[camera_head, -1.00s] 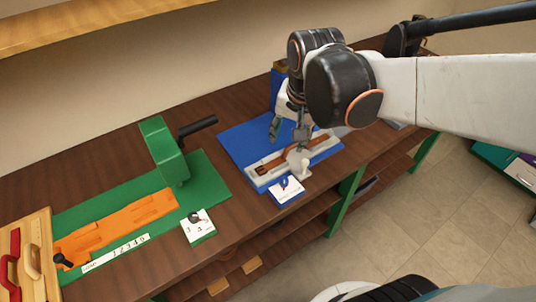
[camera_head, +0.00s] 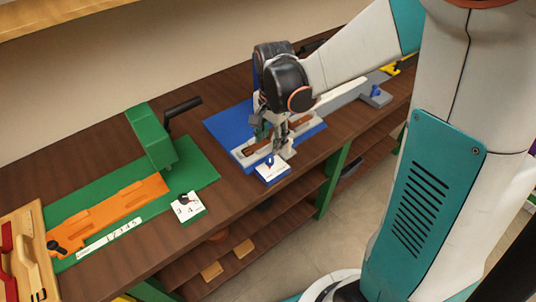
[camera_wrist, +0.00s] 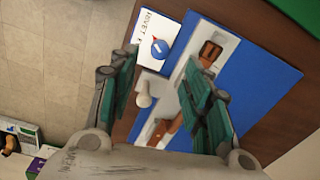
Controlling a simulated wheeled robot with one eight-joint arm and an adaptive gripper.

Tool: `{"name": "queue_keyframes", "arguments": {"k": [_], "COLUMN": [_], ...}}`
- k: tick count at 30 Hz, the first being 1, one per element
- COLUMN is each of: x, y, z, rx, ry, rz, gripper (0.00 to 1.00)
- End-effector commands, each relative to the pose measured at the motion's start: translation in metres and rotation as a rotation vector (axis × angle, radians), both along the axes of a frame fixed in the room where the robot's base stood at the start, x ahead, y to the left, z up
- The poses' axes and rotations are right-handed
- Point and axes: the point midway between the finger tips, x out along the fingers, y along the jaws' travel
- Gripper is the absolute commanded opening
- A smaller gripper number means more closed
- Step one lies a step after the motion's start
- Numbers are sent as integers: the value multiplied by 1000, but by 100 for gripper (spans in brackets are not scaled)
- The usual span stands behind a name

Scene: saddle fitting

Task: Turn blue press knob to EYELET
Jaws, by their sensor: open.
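The blue press knob (camera_wrist: 159,48) is round with a white pointer line. It sits on a white card with printed words, of which "RIVET" reads and the rest is cut off. In the head view the knob (camera_head: 269,161) stands at the front edge of the blue press base (camera_head: 224,124). My gripper (camera_wrist: 160,72) is open and empty, its two green-padded fingers apart. In the wrist view the knob shows beyond the gap between the fingertips, with no visible contact. In the head view my gripper (camera_head: 276,138) is above the base, close to the knob.
A pale peg (camera_wrist: 144,94) stands beside the knob card. A brown strip (camera_wrist: 165,128) lies in the press's pale channel. A green press (camera_head: 152,138) with a black lever, an orange strip (camera_head: 120,212) and a numbered dial card (camera_head: 186,207) are at left.

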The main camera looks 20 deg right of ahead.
Motion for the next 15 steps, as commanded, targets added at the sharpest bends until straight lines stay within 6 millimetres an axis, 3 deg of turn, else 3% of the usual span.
{"name": "queue_keyframes", "arguments": {"k": [1, 6, 15], "x": [1, 2, 2], "y": [0, 1, 1], "z": [-14, -46, -81], "rx": [0, 0, 0], "ry": [0, 0, -1], "rz": [0, 1, 1], "gripper": [44, 44, 44]}}
